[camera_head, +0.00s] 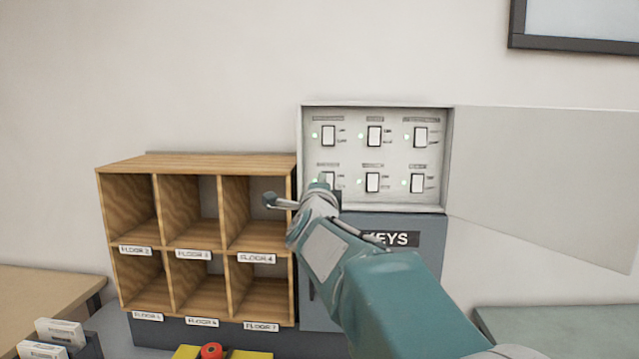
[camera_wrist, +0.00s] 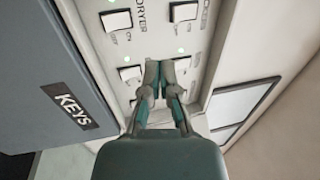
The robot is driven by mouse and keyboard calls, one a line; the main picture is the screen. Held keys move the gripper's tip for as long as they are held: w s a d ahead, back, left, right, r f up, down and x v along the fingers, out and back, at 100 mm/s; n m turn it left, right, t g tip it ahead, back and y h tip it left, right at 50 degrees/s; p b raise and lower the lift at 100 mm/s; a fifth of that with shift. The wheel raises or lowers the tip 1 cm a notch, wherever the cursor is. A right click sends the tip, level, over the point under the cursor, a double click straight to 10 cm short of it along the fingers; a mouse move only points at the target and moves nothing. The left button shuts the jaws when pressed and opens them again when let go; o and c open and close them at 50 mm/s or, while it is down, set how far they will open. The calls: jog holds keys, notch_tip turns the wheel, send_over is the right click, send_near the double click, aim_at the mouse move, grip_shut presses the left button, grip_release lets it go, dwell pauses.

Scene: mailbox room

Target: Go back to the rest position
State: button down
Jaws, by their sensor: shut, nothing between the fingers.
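My gripper (camera_wrist: 166,66) is shut and empty in the wrist view, its fingertips together in front of the switch panel. In the head view my arm reaches up from the lower right, and its end covers part of the lower left switch. The switch panel (camera_head: 348,154) is a white box with two rows of rocker switches and small green lights. Its door (camera_head: 545,170) stands open to the right. In the wrist view a rocker switch (camera_wrist: 117,20) labelled DRYER shows near the top. I cannot tell whether the fingertips touch the panel.
A wooden pigeonhole shelf (camera_head: 222,165) with FLOOR labels stands left of my arm. A grey KEYS cabinet (camera_head: 428,256) is below the panel. A yellow object with a red round part (camera_head: 211,351) and card holders (camera_head: 60,332) sit low at the left.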

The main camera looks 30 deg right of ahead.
jog(key=s+a+f+n+g+y, duration=0.1)
jog(key=s+a+f+n+y, duration=0.45)
jog(key=a+n, duration=0.3)
jog(key=s+a+f+n+g+y, duration=0.1)
jog(key=s+a+f+n+y, duration=0.3)
jog(key=a+f+n+y, duration=0.45)
jog(key=s+a+f+n+g+h, duration=0.1)
jog(key=s+a+f+n+g, duration=0.2)
jog(key=s+f, duration=0.3)
jog(key=s+a+f+n+g, duration=0.3)
jog(key=s+f+n+g, duration=0.2)
jog(key=s, duration=0.9)
notch_tip(320, 180, down, 2)
jog(key=shift+s+a+f+g+h, duration=0.15)
jog(key=shift+a+g+h, duration=0.15)
jog(key=shift+h, duration=0.1)
jog(key=shift+s, duration=0.1)
